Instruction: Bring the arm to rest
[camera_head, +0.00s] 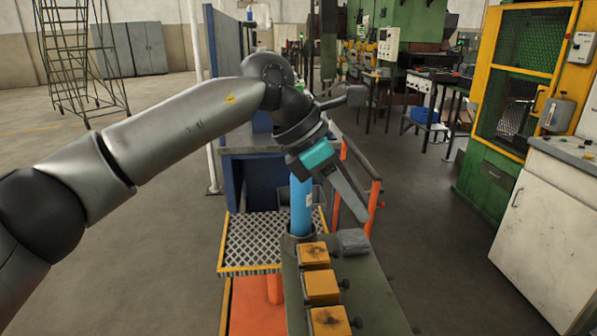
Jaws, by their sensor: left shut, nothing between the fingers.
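My left arm reaches in from the left across the middle of the view and bends down at the wrist. My left gripper (358,206) points down and to the right, with a teal part at its base. Its fingers are shut and empty. They appear above the far end of a grey-green bench (372,290), close to a blue cylinder (301,208). I cannot tell whether the gripper touches anything there. My right gripper is not in view.
Several yellow-orange blocks (322,286) line the bench, with a grey piece (353,242) beside them. Behind are a grated step (250,242), orange rails (372,205) and a blue-sided table (236,185). A white cabinet (545,220) stands right. Floor at left is open.

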